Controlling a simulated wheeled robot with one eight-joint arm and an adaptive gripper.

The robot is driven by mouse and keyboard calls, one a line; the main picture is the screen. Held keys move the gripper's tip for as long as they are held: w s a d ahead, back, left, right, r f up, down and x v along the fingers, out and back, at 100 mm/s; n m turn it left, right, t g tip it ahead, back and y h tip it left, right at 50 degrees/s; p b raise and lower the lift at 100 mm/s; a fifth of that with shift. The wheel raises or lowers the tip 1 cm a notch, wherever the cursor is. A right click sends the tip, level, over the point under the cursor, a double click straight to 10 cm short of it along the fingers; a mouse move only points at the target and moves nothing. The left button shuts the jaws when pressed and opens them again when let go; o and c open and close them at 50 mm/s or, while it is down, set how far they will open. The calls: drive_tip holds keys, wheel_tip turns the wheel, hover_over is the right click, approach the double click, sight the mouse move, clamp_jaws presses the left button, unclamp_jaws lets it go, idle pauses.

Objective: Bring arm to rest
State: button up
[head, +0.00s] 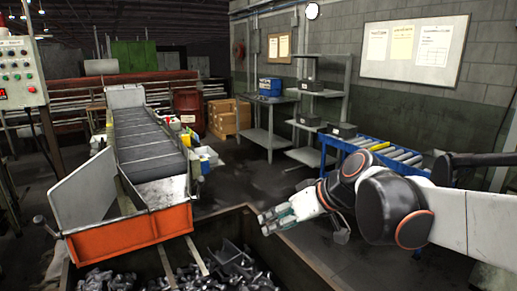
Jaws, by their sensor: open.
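My gripper (273,220) shows in the head view at the end of my arm (385,200), which reaches in from the right edge. The gripper points left and a little down, and its fingers are apart. I see nothing between them. It appears over or near the far right rim of a dark bin (310,268) full of metal parts; I cannot tell its exact height above it.
A conveyor chute (150,150) with an orange front (130,235) stands on the left. A control panel (18,75) is at the far left. A blue roller table (385,152) stands behind my arm. A shelf (322,92) and wooden boxes (225,118) stand further back. Floor is clear mid-picture.

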drive_tip(key=s+d+f+m+h, duration=0.3)
drive_tip(key=s+d, duration=0.4)
drive_tip(key=s, duration=0.2)
drive_tip(key=s+d+f+m+t+h, duration=0.1)
drive_tip(key=s+d+f+m+h, duration=0.2)
drive_tip(key=s+d, duration=0.5)
drive_tip(key=shift+s+d+f+m+t+h, duration=0.15)
drive_tip(key=shift+s+f+m+t+h, duration=0.2)
drive_tip(key=shift+s+f+h, duration=0.35)
